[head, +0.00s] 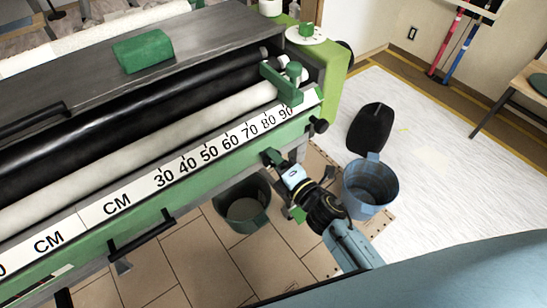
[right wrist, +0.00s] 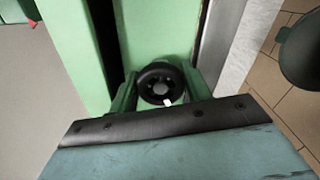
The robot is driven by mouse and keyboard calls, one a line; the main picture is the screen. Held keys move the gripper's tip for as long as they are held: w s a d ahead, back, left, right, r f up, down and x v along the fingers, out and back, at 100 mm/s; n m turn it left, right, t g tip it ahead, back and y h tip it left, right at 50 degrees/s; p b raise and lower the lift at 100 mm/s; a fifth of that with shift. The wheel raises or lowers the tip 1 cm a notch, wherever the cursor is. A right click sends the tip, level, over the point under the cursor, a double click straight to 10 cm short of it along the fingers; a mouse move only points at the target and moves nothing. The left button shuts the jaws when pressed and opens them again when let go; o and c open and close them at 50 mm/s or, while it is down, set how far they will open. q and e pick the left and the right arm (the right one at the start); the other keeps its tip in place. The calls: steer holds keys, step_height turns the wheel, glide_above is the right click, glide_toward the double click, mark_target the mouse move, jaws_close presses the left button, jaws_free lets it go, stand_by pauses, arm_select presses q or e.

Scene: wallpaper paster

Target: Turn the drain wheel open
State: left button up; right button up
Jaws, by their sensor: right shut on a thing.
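The drain wheel (right wrist: 160,80), a small round black wheel with a grey hub and a white mark on its lower rim, is on the green machine's side in the right wrist view. My right gripper (right wrist: 160,92) has its green fingers on either side of the wheel and is shut on it. In the head view my right gripper (head: 273,157) reaches up from the lower right to the machine's front, below the ruler's right end. The wheel is hidden there. My left gripper is not in view.
The pasting machine (head: 190,165) with rollers and a centimetre ruler fills the left. A dark green bucket (head: 245,203) stands below it on the tiled floor. A blue bucket (head: 371,187) and a black object (head: 370,128) stand right of my arm. Open floor lies farther right.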

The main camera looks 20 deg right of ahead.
steer(key=o, duration=1)
steer(key=shift+s+d, duration=0.1)
steer(key=shift+s, duration=0.2)
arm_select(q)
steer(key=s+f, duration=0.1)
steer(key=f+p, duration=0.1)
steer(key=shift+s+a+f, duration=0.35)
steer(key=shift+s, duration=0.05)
arm_select(e)
steer(key=v, duration=1.2)
steer(key=shift+s+d, duration=0.2)
steer(key=shift+s, duration=0.15)
